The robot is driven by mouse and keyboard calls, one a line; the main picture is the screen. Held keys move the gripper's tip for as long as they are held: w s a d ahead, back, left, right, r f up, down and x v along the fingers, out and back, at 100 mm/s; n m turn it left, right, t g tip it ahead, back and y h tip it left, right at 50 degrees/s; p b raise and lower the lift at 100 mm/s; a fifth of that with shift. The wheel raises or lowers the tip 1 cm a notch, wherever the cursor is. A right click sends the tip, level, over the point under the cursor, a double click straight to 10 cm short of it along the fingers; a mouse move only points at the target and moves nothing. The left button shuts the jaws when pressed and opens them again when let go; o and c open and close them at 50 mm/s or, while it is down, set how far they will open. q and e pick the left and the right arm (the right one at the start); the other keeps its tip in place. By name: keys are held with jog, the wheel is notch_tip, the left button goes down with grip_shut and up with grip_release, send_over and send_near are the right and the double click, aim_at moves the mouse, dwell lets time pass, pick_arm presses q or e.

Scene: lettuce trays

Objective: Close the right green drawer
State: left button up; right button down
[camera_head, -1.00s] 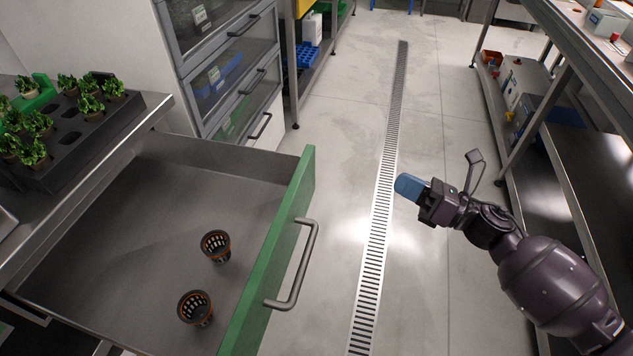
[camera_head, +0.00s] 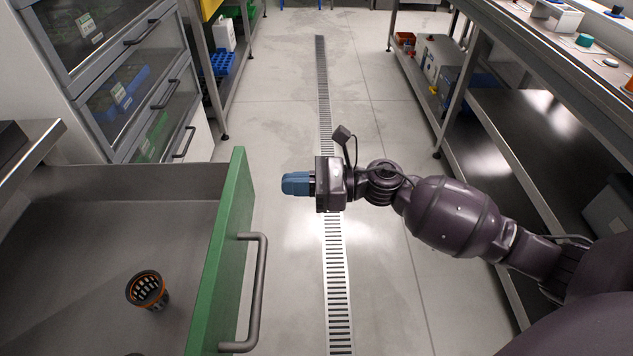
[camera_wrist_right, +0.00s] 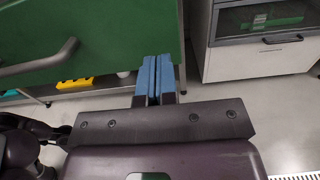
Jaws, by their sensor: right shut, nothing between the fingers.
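The green drawer (camera_head: 222,255) is pulled out on the left, with its grey metal tray showing and a grey bar handle (camera_head: 258,292) on its front. My right gripper (camera_head: 284,183) is shut and empty. Its blue fingertips point left toward the green front, with a gap between them in the head view. In the right wrist view the closed blue fingers (camera_wrist_right: 156,78) show beside the right end of the green front (camera_wrist_right: 95,35), and its handle (camera_wrist_right: 40,60) is at upper left. I cannot tell whether they touch it. My left gripper is out of view.
A black slotted pot (camera_head: 148,290) stands in the drawer, with another partly cut off at the bottom edge. A grey cabinet with clear drawers (camera_head: 120,85) stands behind. Shelving (camera_head: 480,110) lines the right. The floor (camera_head: 385,290) between is clear.

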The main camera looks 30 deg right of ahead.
aim_at(249, 185)
jog(key=x, duration=0.5)
jog(key=shift+w+a, duration=0.2)
jog(key=shift+a, duration=0.15)
